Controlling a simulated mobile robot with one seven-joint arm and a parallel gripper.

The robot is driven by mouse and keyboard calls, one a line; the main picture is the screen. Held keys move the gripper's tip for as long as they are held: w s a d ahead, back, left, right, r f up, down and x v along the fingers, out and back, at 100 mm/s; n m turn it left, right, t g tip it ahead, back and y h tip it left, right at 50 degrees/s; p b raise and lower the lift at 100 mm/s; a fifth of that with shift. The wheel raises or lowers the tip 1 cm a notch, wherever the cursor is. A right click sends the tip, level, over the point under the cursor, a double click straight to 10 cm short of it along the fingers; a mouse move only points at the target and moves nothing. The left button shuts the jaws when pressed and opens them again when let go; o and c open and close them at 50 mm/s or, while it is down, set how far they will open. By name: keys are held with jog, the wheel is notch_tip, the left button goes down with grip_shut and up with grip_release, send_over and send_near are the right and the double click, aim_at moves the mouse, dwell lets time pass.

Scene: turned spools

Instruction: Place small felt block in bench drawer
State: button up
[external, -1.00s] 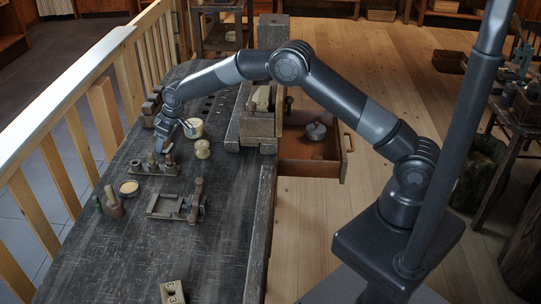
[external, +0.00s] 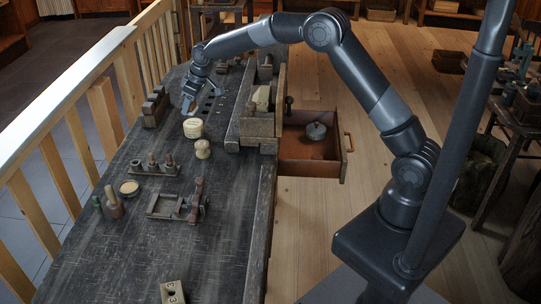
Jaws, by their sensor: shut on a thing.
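The bench drawer (external: 312,168) is pulled out from the right side of the dark workbench (external: 125,255); its inside is partly in view. My gripper (external: 188,108) is above the far part of the bench, left of the drawer and close to the cream round tub. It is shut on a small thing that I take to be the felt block. The block is too small and too hidden by the fingers to make out clearly.
A grey round knobbed object (external: 316,131) lies in the drawer. A cream tub (external: 193,127), a pale spool (external: 203,149), a peg rack (external: 153,165) and a wooden frame (external: 175,207) stand on the bench. A raised vise-like block (external: 257,127) stands between gripper and drawer.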

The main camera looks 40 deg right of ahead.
notch_tip(320, 180, up, 11)
jog(key=d+n, duration=0.1)
jog(key=d, duration=1.3)
jog(key=n+g+y, duration=0.1)
jog(key=n+g, duration=0.1)
jog(key=n, duration=0.3)
send_over(313, 153)
jog(key=d, duration=0.1)
jog(key=f, duration=3.9)
jog(key=shift+s+f, duration=0.1)
jog(key=shift+s, duration=0.25)
jog(key=shift+f, duration=0.1)
